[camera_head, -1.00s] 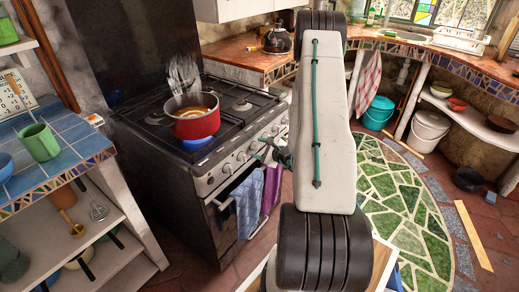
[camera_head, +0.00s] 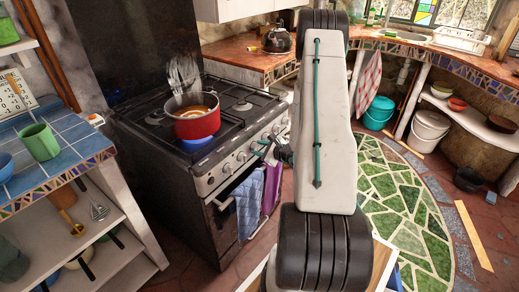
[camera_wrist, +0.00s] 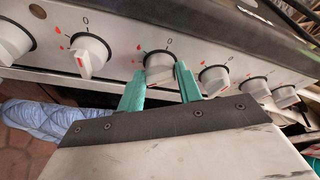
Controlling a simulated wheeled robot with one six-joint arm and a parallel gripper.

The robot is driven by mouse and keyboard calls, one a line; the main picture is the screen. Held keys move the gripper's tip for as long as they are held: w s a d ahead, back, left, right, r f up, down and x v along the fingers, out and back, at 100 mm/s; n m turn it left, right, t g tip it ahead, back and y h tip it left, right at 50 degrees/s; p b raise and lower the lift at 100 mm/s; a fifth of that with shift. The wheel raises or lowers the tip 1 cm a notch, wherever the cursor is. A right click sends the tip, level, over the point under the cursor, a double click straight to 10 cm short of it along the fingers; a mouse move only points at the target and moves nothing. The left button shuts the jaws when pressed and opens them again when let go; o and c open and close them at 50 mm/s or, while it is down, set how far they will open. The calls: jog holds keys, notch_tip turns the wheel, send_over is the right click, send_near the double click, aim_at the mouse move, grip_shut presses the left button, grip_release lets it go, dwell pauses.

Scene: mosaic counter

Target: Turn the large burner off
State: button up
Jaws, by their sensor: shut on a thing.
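The black stove (camera_head: 180,190) has a row of white knobs along its front. In the wrist view, the teal fingers of my gripper (camera_wrist: 161,82) are on either side of one white knob (camera_wrist: 160,66) and shut on it. The fingers partly hide it, and I cannot tell its pointer's angle. The knob to its left (camera_wrist: 90,54) is turned, with a red mark low on its face. In the head view, my gripper (camera_head: 266,150) is at the panel's right part. A red pot (camera_head: 194,118) sits on a front-left burner with blue glow (camera_head: 200,141) below it.
A blue towel (camera_head: 248,203) and a purple towel hang from the oven handle below the knobs. More knobs sit close on both sides, such as one to the right (camera_wrist: 216,80). A blue-tiled counter (camera_head: 60,165) stands left of the stove.

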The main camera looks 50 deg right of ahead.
jog(key=m+t+y, duration=0.1)
jog(key=m+y, duration=0.1)
jog(key=m, duration=0.5)
jog(key=f+m+t+y, duration=0.1)
jog(key=m+y, duration=0.2)
jog(key=m, duration=0.4)
jog(key=d+m+t+y, duration=0.1)
jog(key=m+y, duration=0.2)
jog(key=m, duration=0.4)
jog(key=shift+f+t, duration=0.15)
jog(key=shift+t, duration=0.15)
dwell(0.6)
jog(key=o, duration=0.9)
jog(key=shift+o, duration=0.2)
jog(key=v, duration=0.7)
jog(key=shift+s, duration=0.35)
jog(key=shift+d+f, duration=0.1)
jog(key=shift+d, duration=0.05)
